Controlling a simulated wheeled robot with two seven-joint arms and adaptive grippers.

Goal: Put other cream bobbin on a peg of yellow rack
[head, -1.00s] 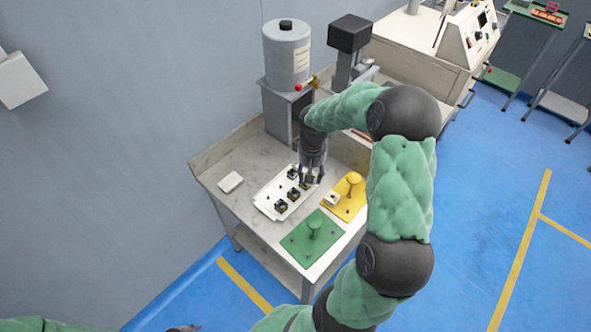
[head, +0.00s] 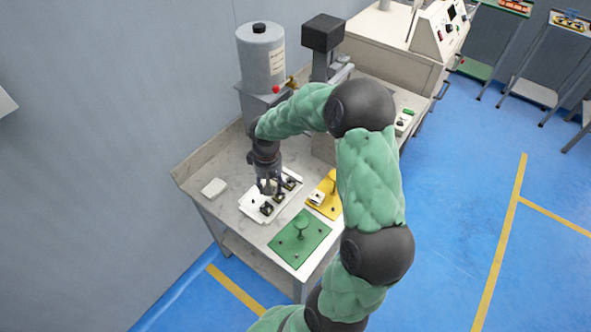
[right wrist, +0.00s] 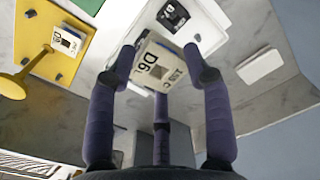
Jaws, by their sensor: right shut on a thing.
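My right gripper (head: 268,188) is over the white tray (head: 250,210) in the head view. In the right wrist view its fingers (right wrist: 160,78) are shut on a cream bobbin (right wrist: 158,66) with dark lettering. I cannot tell how high it is above the tray. The yellow rack (head: 324,210) lies right of the tray, with a tall knobbed post (head: 332,182). Another cream bobbin (head: 316,197) sits on this rack; it also shows in the right wrist view (right wrist: 68,42). My left gripper is not in view.
Several dark bobbins (head: 266,208) stand in the tray. A green rack (head: 300,243) with a post is at the table's front. A white block (head: 214,187) lies at the left. A grey cylinder (head: 262,58) and a column machine stand behind.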

